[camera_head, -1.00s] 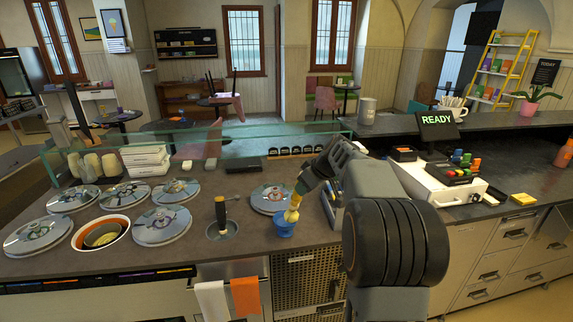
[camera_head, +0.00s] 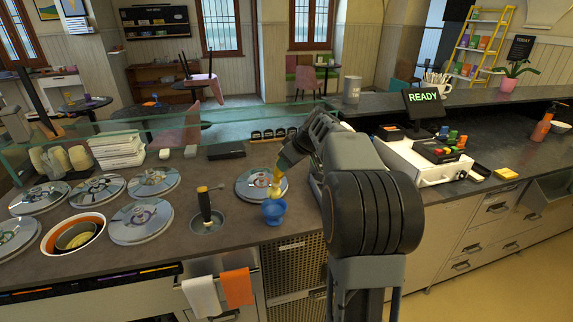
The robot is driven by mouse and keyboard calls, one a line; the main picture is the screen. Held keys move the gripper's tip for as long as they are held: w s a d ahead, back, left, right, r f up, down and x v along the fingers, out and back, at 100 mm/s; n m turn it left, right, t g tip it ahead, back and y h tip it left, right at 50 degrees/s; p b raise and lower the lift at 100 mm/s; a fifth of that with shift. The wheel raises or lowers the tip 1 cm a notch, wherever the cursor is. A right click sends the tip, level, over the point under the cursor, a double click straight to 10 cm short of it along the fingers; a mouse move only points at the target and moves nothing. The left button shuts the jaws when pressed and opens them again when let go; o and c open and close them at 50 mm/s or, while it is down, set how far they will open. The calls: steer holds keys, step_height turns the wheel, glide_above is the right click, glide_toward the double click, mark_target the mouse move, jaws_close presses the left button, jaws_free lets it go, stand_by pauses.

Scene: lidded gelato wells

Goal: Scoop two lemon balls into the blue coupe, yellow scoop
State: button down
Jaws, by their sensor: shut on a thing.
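The blue coupe (camera_head: 273,213) stands upright on the dark counter. Its inside is too small in view to tell what is in it. My gripper (camera_head: 282,168) is shut on the yellow scoop (camera_head: 277,180) just above and behind the coupe. The scoop points down, and its lower end appears a little above the coupe's rim, apart from it. Whether a lemon ball is in the scoop cannot be told. A round metal well lid (camera_head: 247,188) lies behind the scoop. Several more such lids (camera_head: 141,222) lie at the left.
A glass guard (camera_head: 120,125) runs along the back. A cash register (camera_head: 425,160) stands right of my arm.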

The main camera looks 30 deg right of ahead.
steer(key=s+d+f+t+y+b, duration=0.2)
steer(key=s+f+t+b, duration=0.4)
steer(key=b, duration=2)
steer(key=shift+s+d+f+y+b, duration=0.2)
steer(key=shift+d+f+y+b, duration=0.3)
steer(key=shift+f, duration=0.35)
steer(key=shift+d, duration=0.1)
steer(key=shift+s+r, duration=0.1)
stand_by(0.6)
steer(key=shift+r+p, duration=1.6)
steer(key=shift+r, duration=1.3)
